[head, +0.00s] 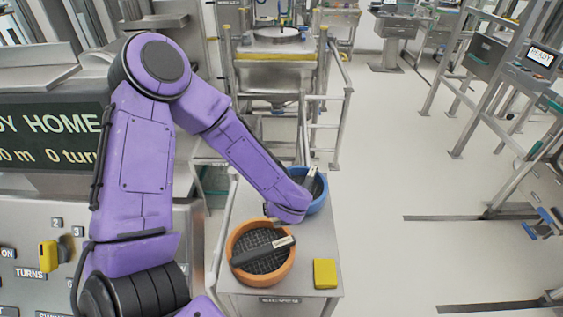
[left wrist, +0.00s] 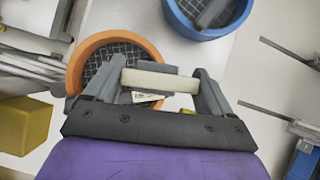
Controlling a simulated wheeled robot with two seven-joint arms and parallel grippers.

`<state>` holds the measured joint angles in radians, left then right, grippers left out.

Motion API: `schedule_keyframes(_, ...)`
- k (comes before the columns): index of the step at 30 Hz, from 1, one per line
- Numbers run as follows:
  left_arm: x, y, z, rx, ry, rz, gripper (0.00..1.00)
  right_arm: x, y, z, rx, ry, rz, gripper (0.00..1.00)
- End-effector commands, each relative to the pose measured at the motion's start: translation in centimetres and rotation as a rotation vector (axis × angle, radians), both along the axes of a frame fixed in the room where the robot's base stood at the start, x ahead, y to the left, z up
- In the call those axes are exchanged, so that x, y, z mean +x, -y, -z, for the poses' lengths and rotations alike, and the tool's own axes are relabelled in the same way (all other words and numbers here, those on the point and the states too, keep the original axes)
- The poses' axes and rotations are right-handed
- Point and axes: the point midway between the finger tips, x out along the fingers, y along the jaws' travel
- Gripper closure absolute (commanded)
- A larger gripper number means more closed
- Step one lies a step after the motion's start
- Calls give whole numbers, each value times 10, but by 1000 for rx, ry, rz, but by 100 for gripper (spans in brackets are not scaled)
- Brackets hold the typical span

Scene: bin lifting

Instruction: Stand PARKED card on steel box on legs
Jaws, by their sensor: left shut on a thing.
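In the left wrist view my left gripper (left wrist: 160,75) is shut on a cream, bar-like piece (left wrist: 160,81), seen edge-on between the grey fingers. No lettering shows on it, so I cannot tell whether it is the PARKED card. In the head view my purple left arm reaches over a small steel table, and its wrist hides the fingers and most of what they hold. I cannot tell for sure which thing is the steel box on legs; a grey box (head: 480,58) on a legged frame stands at the right. My right gripper is not in view.
The steel table (head: 220,275) carries an orange sieve (head: 234,272) with a dark labelled bar, a blue sieve (head: 320,203) behind it, and a yellow block (head: 325,273) at the front right. A large control panel (head: 30,225) stands at the left. The floor (head: 385,190) to the right is mostly clear.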

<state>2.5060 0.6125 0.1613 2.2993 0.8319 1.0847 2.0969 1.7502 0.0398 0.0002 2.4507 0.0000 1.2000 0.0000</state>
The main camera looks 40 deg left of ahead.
Motion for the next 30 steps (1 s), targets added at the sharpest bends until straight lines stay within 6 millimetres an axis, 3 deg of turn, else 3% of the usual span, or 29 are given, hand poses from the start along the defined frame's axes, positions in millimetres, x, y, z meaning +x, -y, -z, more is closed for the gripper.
schedule_keyframes(1,-20,7,-1,1,-7,64,48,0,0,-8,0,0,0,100)
schedule_keyframes(3,-38,15,3,2,-4,125,48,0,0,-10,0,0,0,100)
schedule_keyframes(7,-48,21,10,5,1,175,48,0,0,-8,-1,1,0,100)
schedule_keyframes(18,40,6,56,7,2,177,48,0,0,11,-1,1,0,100)
schedule_keyframes(24,66,2,88,7,2,177,48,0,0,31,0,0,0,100)
schedule_keyframes(30,77,-1,99,6,2,176,48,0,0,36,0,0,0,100)
